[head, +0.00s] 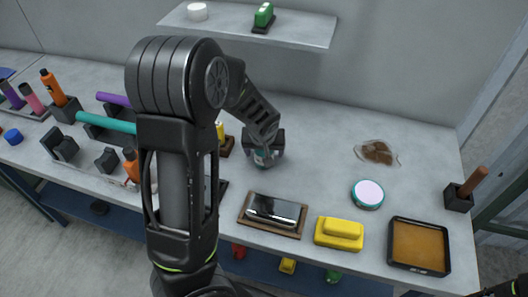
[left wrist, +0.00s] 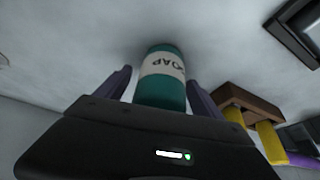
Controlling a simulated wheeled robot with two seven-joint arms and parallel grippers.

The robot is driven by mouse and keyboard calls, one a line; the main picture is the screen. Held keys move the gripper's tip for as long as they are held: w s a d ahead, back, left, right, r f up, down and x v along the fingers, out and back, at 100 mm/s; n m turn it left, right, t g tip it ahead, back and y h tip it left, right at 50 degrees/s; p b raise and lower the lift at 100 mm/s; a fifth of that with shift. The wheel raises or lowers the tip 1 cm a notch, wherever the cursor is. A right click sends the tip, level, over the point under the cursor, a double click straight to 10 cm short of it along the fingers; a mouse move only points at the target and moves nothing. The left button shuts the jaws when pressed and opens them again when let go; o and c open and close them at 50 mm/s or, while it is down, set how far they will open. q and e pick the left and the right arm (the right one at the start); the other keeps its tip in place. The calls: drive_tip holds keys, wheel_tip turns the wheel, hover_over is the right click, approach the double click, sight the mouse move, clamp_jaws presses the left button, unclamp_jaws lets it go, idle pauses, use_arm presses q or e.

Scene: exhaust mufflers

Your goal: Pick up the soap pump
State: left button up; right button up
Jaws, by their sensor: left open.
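The soap pump shows in the left wrist view as a teal bottle (left wrist: 163,98) with a white band reading SOAP, upside down in the picture. My left gripper (left wrist: 158,80) is open, with one finger on each side of the bottle. Narrow gaps show between the fingers and the bottle. The pump top cannot be made out.
Beside the soap, a wooden block with yellow pieces (left wrist: 248,104) stands close to one finger. A shelf (head: 290,36) hangs behind.

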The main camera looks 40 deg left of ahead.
use_arm(q)
drive_tip(key=c, duration=1.6)
drive_tip(key=shift+r, duration=0.1)
wheel_tip(320, 180, up, 10)
drive_tip(key=shift+f+b, duration=0.1)
drive_tip(key=shift+b, duration=0.2)
